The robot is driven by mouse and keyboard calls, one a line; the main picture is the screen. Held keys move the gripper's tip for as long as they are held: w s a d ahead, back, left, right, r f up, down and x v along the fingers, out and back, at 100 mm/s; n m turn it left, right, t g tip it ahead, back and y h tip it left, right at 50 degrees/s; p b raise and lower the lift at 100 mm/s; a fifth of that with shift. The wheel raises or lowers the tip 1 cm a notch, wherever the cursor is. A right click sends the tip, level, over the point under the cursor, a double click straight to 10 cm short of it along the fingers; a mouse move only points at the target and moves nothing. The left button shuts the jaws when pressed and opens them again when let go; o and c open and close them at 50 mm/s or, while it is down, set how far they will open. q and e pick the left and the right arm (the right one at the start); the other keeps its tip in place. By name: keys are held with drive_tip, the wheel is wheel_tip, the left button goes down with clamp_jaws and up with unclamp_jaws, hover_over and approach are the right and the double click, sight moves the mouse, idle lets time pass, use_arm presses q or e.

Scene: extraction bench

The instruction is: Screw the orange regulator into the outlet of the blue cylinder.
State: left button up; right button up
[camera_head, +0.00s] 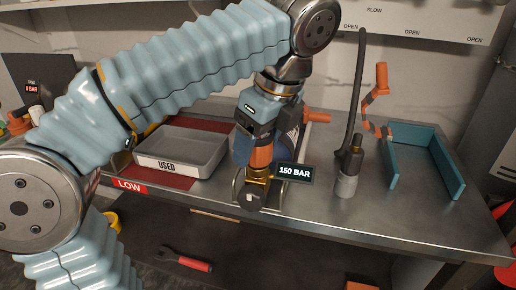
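My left gripper (262,132) comes down from above over the front of the bench. Its fingers are around an orange regulator (261,156), whose lower end meets a brass fitting (258,173). A dark round part (250,197) sits below the brass, near the bench's front edge. The blue cylinder (241,146) shows only in part behind the gripper, and its outlet is hidden or merges with the brass part. I cannot tell whether the threads are engaged. A black tag reading 150 BAR (295,173) stands to the right of the brass. My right gripper is out of view.
A grey tray marked USED (181,150) lies left of the gripper. A grey and black upright fitting with a hose (348,168) and a teal open holder (440,162) stand to the right. A red-handled tool (193,264) lies below the bench.

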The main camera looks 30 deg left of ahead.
use_arm(q)
drive_tip(key=c, duration=0.9)
drive_tip(key=m+t, duration=0.1)
drive_tip(key=m, duration=0.2)
drive_tip(key=shift+m, duration=0.3)
drive_tip(key=m+t+h, duration=0.1)
drive_tip(key=m, duration=0.3)
drive_tip(key=m+h, duration=0.1)
drive_tip(key=m, duration=0.2)
drive_tip(key=shift+m+t, duration=0.3)
drive_tip(key=m+h, duration=0.1)
drive_tip(key=m, duration=0.2)
drive_tip(key=shift+m, duration=0.4)
drive_tip(key=o, duration=1.2)
drive_tip(key=shift+c, duration=0.2)
